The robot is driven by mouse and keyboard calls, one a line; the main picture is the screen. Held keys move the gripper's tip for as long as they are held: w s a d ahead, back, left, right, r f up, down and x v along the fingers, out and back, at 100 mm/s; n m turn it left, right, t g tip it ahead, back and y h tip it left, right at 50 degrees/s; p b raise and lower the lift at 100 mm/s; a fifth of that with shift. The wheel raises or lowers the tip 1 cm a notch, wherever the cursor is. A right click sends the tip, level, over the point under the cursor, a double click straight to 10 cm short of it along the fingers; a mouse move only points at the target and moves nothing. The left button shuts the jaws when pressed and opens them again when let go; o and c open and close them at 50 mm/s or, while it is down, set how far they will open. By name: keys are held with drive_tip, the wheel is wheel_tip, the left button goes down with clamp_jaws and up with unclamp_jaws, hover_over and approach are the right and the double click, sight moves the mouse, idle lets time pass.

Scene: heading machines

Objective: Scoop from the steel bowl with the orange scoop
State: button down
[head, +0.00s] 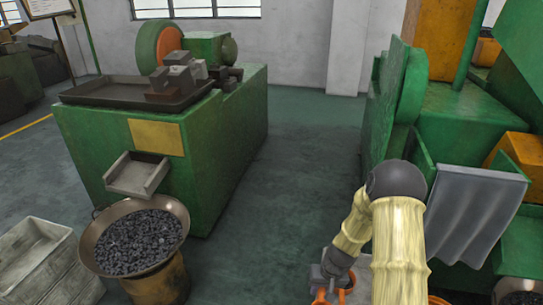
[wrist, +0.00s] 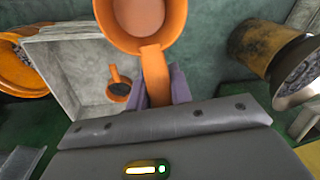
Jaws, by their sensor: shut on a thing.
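My gripper (wrist: 156,88) is shut on the handle of the orange scoop (wrist: 152,70) in the wrist view. The scoop's round cup is at the top edge, partly cut off, and its inside looks pale and empty. In the head view my gripper (head: 337,268) is low at right of centre, with orange parts beside it at the bottom edge. The steel bowl (head: 175,213) stands at lower left, heaped with dark metal pieces, well apart from my gripper. A bowl on a brown drum, probably the same one, shows at right in the wrist view (wrist: 312,48).
A pale crate (wrist: 60,50) lies below the scoop, with another small orange scoop-like thing (wrist: 120,88) in it. An orange container (wrist: 28,82) is at left. In the head view, a green machine (head: 235,130) stands behind the bowl and a grey crate (head: 60,275) left of it. Floor between is clear.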

drive_tip(key=r+p, duration=0.1)
drive_tip(key=p, duration=0.1)
drive_tip(key=r+p, duration=0.4)
drive_tip(key=shift+s+r, duration=0.2)
drive_tip(key=shift+s, duration=0.15)
drive_tip(key=shift+f, duration=0.15)
drive_tip(key=s+f, duration=0.4)
drive_tip(key=f, duration=1)
drive_tip(key=shift+f, duration=0.35)
drive_tip(key=shift+d, duration=0.1)
